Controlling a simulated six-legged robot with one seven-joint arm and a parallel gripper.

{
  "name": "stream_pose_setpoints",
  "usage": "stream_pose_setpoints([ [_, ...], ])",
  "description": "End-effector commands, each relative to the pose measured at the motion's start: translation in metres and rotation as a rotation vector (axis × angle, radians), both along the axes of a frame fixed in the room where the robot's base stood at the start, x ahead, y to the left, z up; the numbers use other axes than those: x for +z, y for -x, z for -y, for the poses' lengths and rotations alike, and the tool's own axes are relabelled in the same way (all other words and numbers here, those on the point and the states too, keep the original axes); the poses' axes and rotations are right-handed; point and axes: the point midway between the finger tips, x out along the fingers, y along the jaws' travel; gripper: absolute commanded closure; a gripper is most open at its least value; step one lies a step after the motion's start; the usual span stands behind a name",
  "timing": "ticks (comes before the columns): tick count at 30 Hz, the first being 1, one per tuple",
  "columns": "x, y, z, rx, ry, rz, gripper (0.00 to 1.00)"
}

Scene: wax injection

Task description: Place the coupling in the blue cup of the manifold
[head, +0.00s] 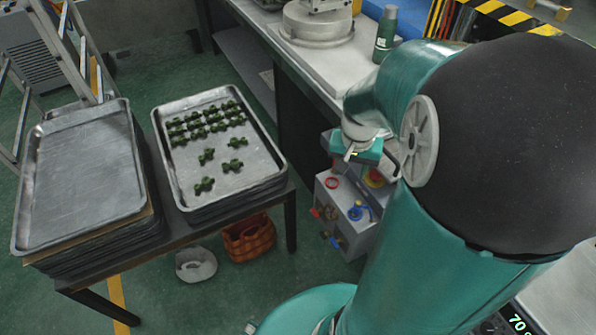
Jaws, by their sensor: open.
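The manifold (333,205) is a grey box on the floor side of the bench, below my gripper. A blue ring-shaped cup (356,213) is on its top, with a red ring (332,183) behind it to the left. A yellow and red part (375,179) shows just under my gripper. My gripper (372,164) is open, above the back right of the manifold, and I see nothing held in it. I cannot make out the coupling for certain; my arm hides the manifold's right side.
A tray (262,184) with several dark green parts lies on a table at the left. An empty tray stack (80,185) is beside it. The bench (312,75) carries a green bottle (385,33).

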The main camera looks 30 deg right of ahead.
Motion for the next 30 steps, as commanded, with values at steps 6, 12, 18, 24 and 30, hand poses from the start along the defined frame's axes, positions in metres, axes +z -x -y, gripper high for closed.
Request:
stream_pose_setpoints([
  [6,0.064,0.000,-0.068,0.239,0.077,0.115,0.57],
  [12,0.108,0.018,-0.125,0.448,0.122,0.226,0.57],
  [18,0.138,0.045,-0.169,0.635,0.142,0.333,0.57],
  [24,0.148,0.060,-0.185,0.716,0.146,0.379,0.57],
  [30,0.149,0.060,-0.185,0.719,0.146,0.380,0.57],
])
